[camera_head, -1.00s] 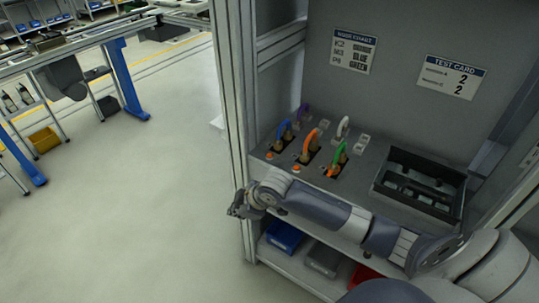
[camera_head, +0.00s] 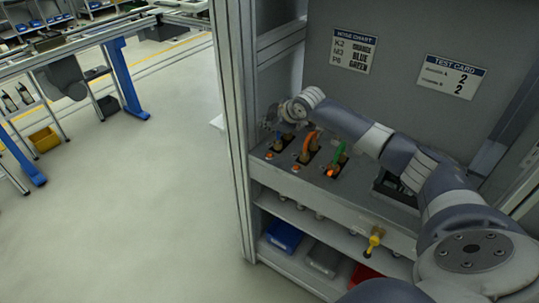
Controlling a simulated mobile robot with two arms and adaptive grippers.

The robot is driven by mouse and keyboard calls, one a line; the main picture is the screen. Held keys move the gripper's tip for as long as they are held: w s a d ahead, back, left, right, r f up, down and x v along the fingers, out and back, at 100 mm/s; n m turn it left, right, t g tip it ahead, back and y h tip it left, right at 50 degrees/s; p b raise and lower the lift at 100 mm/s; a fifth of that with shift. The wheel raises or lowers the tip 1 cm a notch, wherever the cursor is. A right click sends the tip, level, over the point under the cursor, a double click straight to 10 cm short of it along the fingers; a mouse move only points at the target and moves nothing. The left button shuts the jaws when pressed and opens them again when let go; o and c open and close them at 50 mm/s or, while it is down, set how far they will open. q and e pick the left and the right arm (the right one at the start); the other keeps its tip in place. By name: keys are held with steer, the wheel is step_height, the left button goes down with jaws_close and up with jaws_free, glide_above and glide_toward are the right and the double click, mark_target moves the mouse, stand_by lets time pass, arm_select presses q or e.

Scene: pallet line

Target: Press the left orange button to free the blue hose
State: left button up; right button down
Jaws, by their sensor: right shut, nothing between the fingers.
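The left orange button (camera_head: 268,155) is on the sloped panel at the bench's left end, uncovered. The blue hose (camera_head: 287,136) is just behind it; only a little blue shows under my right gripper and wrist. My right gripper (camera_head: 270,120) is above the panel's left end, behind the button in the picture. It is shut and empty; I cannot tell whether it touches the hose. The orange hose (camera_head: 310,138) and green hose (camera_head: 340,153) stand to the right in their sockets. My left gripper is not in view.
A middle orange button (camera_head: 296,167) is near the orange hose. My right forearm covers part of the dark tray (camera_head: 392,190). A metal post (camera_head: 234,130) stands at the left. A yellow-handled part (camera_head: 375,238) hangs below the front edge.

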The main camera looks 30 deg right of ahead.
steer(key=b, duration=0.7)
glide_above(268, 156)
step_height(268, 156, down, 7)
steer(key=shift+w+r, duration=0.1)
steer(key=shift+r, duration=0.05)
steer(key=shift+f+b, duration=0.4)
steer(key=shift+f, duration=0.65)
steer(key=shift+f, duration=0.1)
steer(key=shift+f, duration=0.3)
